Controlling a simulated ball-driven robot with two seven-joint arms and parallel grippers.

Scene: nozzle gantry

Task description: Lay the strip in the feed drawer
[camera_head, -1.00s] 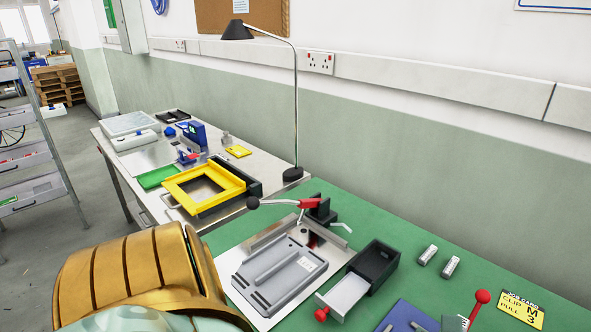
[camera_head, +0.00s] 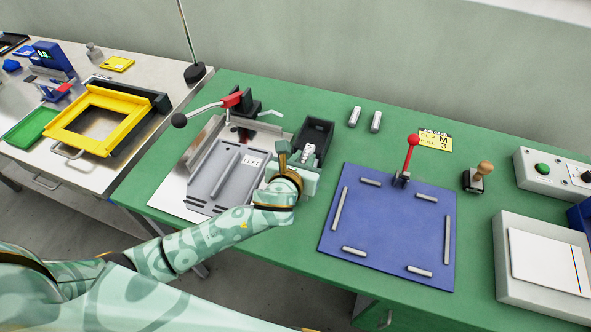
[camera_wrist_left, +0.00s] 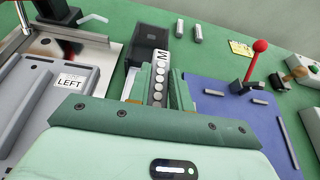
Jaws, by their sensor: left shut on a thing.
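My left gripper (camera_head: 301,158) is shut on a strip (camera_head: 308,149). In the left wrist view the strip (camera_wrist_left: 158,78) shows a white end marked M and a row of round spots between the green fingers (camera_wrist_left: 160,88). The feed drawer is a dark box (camera_head: 318,129) on the green table, just beyond the gripper. In the left wrist view the dark box (camera_wrist_left: 151,33) lies behind the strip, and part of the pale pulled-out tray (camera_wrist_left: 131,82) shows left of the fingers. The gripper hides most of the tray and whether the strip touches it. My right gripper is not in view.
A grey block labelled LEFT (camera_head: 226,172) and a red toggle clamp (camera_head: 232,100) stand left of the drawer. Two small pale pieces (camera_head: 354,117) lie behind it. A job card (camera_head: 435,140) reads M 3. A blue plate (camera_head: 390,228) with a red-knobbed lever lies right.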

